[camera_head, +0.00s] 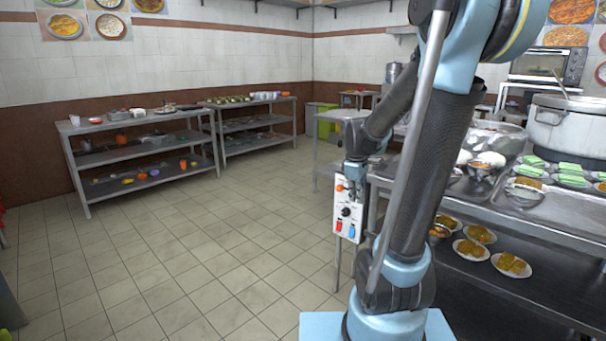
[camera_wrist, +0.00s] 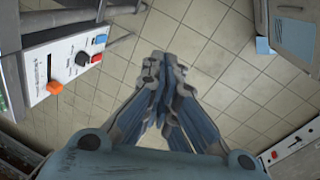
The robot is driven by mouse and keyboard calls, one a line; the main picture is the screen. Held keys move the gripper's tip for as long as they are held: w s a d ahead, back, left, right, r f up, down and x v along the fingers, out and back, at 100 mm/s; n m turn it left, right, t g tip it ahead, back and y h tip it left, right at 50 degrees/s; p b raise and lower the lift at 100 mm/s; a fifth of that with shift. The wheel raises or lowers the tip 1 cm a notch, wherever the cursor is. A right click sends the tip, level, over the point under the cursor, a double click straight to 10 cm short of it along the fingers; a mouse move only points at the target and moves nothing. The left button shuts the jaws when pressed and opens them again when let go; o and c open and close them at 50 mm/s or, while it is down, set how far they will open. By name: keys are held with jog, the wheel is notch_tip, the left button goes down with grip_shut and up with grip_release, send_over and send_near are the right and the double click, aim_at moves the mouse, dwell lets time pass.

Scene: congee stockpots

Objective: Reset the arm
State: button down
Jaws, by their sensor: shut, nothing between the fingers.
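My gripper (camera_wrist: 160,62) shows in the wrist view, pointing down over the tiled floor. Its fingers are together, with nothing between them. In the head view my arm rises from its base on the right, bends at the top and comes back down near a white control box; I cannot make out the fingertips there.
The white control box (camera_head: 347,215) has a knob and red and blue switches; it also shows left in the wrist view (camera_wrist: 68,62). A metal counter (camera_head: 480,205) with plates and a large pot (camera_head: 567,127) stands right. Shelved tables (camera_head: 140,122) stand left. The floor (camera_head: 215,230) is clear.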

jog(key=s+f+m, duration=0.1)
jog(key=s+m, duration=0.2)
jog(key=s, duration=0.4)
jog(key=s+f+m, duration=0.2)
jog(key=s+m, duration=0.2)
jog(key=s, duration=0.4)
jog(key=s+f+m+y, duration=0.1)
jog(key=s+f+m, duration=0.1)
jog(key=s+m, duration=0.2)
jog(key=s, duration=0.3)
jog(key=shift+s+d+f, duration=0.25)
jog(key=shift+s+d, duration=0.05)
jog(key=shift+w+f, duration=0.2)
jog(key=shift+w, duration=0.2)
